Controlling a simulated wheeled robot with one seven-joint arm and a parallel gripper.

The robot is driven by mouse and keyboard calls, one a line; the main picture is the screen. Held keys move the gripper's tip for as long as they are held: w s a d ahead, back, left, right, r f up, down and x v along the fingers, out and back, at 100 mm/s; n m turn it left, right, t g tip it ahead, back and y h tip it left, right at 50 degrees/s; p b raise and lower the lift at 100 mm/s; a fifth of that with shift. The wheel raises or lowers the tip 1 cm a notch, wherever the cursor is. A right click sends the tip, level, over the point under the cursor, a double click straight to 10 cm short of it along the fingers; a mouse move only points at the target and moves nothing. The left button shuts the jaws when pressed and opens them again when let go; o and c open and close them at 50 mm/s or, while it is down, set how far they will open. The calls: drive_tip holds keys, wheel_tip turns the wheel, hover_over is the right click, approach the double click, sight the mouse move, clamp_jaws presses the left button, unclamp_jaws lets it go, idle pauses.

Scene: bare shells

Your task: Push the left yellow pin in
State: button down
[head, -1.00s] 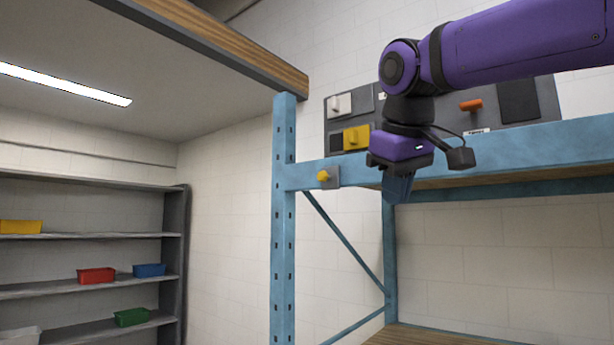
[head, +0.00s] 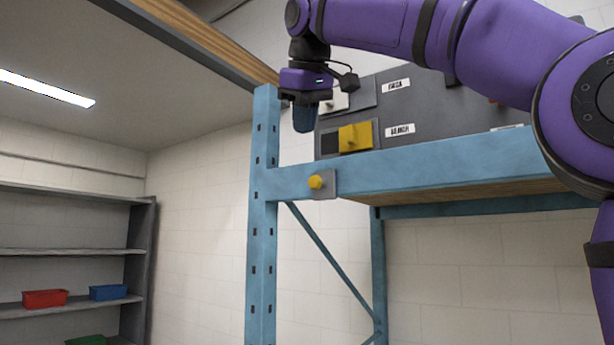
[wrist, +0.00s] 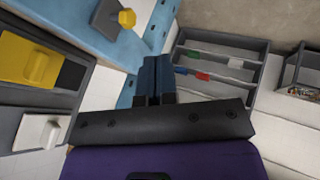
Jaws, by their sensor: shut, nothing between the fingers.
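The yellow pin (head: 316,182) sticks out from a small grey plate (head: 331,186) on the blue beam, beside the upright post. It also shows at the top of the wrist view (wrist: 127,18). My gripper (head: 303,130) is shut and empty, pointing down, above and a little left of the pin and apart from it. Its blue fingers also show in the wrist view (wrist: 155,72). No second yellow pin of this kind is in view.
A grey panel behind the beam carries a yellow switch block (head: 355,137) and a white one (head: 337,101). The blue upright (head: 262,220) stands just left of the pin. Grey shelves (head: 60,252) with coloured bins are at far left. The space before the beam looks free.

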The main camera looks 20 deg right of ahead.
sight(319, 177)
drive_tip(key=shift+f, duration=0.1)
drive_tip(key=w+d+f, duration=0.4)
drive_tip(key=w+f, duration=0.3)
drive_tip(key=w, duration=0.1)
drive_tip(key=shift+w+d+f, duration=0.2)
drive_tip(key=shift+d+f, duration=0.05)
drive_tip(key=shift+f, duration=0.05)
idle(0.5)
drive_tip(key=w+d, duration=0.2)
drive_tip(key=shift+d, duration=0.35)
